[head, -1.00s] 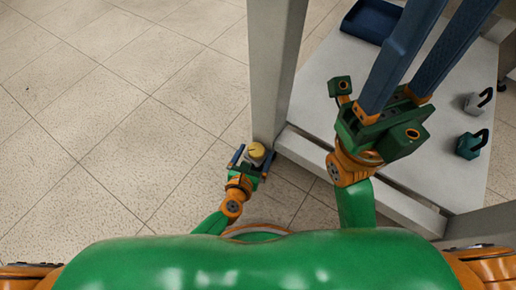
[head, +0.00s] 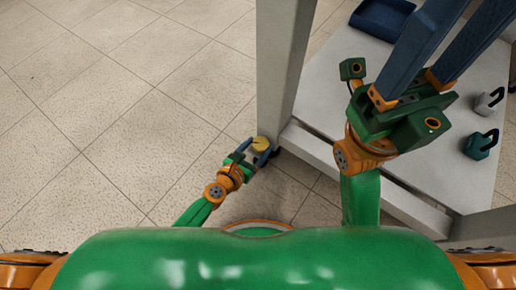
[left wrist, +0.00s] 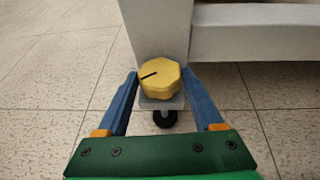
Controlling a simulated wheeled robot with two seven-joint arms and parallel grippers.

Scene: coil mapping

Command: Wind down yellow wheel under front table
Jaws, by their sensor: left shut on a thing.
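The yellow wheel (left wrist: 160,86) is a faceted knob with a black mark on its top, at the foot of the pale table leg (left wrist: 157,30). In the head view the yellow wheel (head: 261,143) is small, at the base of the leg. My left gripper (head: 251,154) has its blue fingers on either side of the wheel and is shut on it. In the left wrist view a grey plate and a black caster (left wrist: 164,118) show just below the wheel. My right gripper (head: 455,45) is raised; its fingers are apart with nothing seen between them, and their tips are cut off.
The front table has a low pale shelf (head: 420,130). On it are a blue tray (head: 381,18), a grey weight-like thing (head: 488,103) and a teal one (head: 480,146), both with black hooks. Tiled floor (head: 110,110) to the left is clear.

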